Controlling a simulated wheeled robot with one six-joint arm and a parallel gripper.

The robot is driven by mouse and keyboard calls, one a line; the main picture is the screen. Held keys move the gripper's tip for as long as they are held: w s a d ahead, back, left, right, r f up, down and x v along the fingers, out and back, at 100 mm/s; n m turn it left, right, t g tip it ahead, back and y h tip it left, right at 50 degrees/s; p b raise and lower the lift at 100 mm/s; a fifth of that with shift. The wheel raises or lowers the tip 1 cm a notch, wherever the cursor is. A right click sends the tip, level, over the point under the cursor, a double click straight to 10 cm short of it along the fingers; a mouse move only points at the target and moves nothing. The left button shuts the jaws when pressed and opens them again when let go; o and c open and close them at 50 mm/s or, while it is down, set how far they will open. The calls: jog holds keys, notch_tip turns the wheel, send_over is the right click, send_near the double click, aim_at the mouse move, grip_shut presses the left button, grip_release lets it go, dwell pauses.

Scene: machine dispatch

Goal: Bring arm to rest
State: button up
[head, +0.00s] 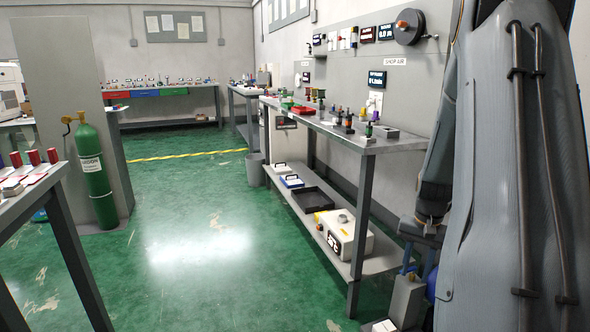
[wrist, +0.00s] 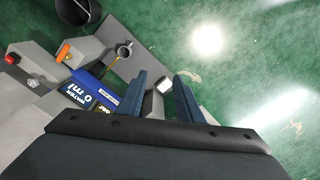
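My arm (head: 520,170) fills the right side of the head view, a grey sleeved link with dark cables. A thinner link hangs down beside it toward the lower right. My gripper (wrist: 159,76) shows in the wrist view with its two blue fingers apart. No object is held between them. A small white block (wrist: 164,85) shows beyond the gap, apart from the fingers. The gripper points down over a machine with a blue "WATER 0 ml" panel (wrist: 90,95). In the head view, the arm's lower end is partly hidden by the large link.
A long grey workbench (head: 380,146) with bottles and trays runs along the right wall. Its lower shelf (head: 380,262) holds a cream machine (head: 345,240). A green gas cylinder (head: 95,175) and another table (head: 45,190) stand at left. The green floor (head: 210,240) between is clear.

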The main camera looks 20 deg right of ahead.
jog(key=a+r+n, duration=0.2)
jog(key=a+r, duration=0.2)
jog(key=a, duration=0.5)
jog(key=a+r+n, duration=0.2)
jog(key=a+r, duration=0.1)
jog(key=a, duration=0.5)
jog(key=a+r+n, duration=0.2)
jog(key=a+r, duration=0.2)
jog(key=a, duration=0.5)
jog(key=s+a+r+n, duration=0.2)
jog(key=s+a+n, duration=0.1)
jog(key=s+a, duration=0.45)
jog(key=s+a+r+n, duration=0.25)
jog(key=s+a, duration=0.35)
jog(key=a, duration=0.3)
jog(key=d+r+m+p, duration=0.1)
jog(key=d+r+p, duration=0.5)
jog(key=p, duration=0.8)
jog(key=shift+d+r, duration=0.15)
jog(key=shift+d, duration=0.8)
